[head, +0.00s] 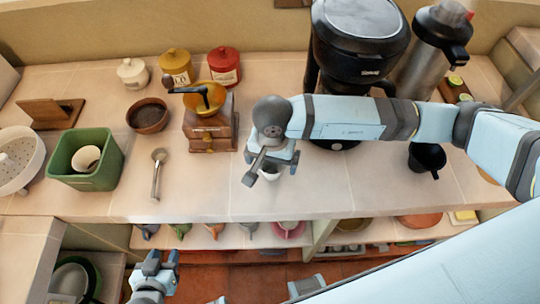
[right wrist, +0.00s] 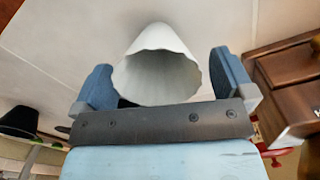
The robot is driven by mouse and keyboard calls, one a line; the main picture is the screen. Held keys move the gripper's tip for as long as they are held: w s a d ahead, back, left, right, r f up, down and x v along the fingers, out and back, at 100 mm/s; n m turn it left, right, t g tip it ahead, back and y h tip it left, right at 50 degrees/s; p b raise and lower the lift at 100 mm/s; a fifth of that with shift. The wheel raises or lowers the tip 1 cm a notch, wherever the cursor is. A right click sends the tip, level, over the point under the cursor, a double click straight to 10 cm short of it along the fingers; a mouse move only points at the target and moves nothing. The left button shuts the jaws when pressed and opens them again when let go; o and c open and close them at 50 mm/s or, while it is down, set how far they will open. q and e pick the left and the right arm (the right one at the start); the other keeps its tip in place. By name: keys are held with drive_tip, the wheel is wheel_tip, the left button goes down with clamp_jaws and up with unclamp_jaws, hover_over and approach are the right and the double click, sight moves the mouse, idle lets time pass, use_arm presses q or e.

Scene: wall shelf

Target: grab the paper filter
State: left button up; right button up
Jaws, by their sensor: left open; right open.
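The paper filter (right wrist: 158,72) is a white cone with a wavy rim in the right wrist view. It shows between the two blue fingers of my right gripper (right wrist: 165,85), its open end toward the camera, with a gap on the right side. In the head view my right gripper (head: 271,170) is low over the front of the counter, open. A small white part of the filter (head: 270,175) shows below it, the rest hidden by the gripper. My left gripper (head: 154,268) is open and empty, low in front of the shelves.
A wooden coffee grinder (head: 210,132) stands left of my right gripper. A black coffee machine (head: 358,45) is behind my right arm. A spoon (head: 157,172) and a green bin (head: 82,172) are further left. Shelves with cups lie below the counter edge.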

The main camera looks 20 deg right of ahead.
drive_tip(key=shift+w+f, duration=0.1)
drive_tip(key=shift+f, duration=0.5)
drive_tip(key=shift+s+r, duration=0.15)
drive_tip(key=shift+s, duration=0.2)
drive_tip(key=c, duration=1)
drive_tip(key=shift+o, duration=0.2)
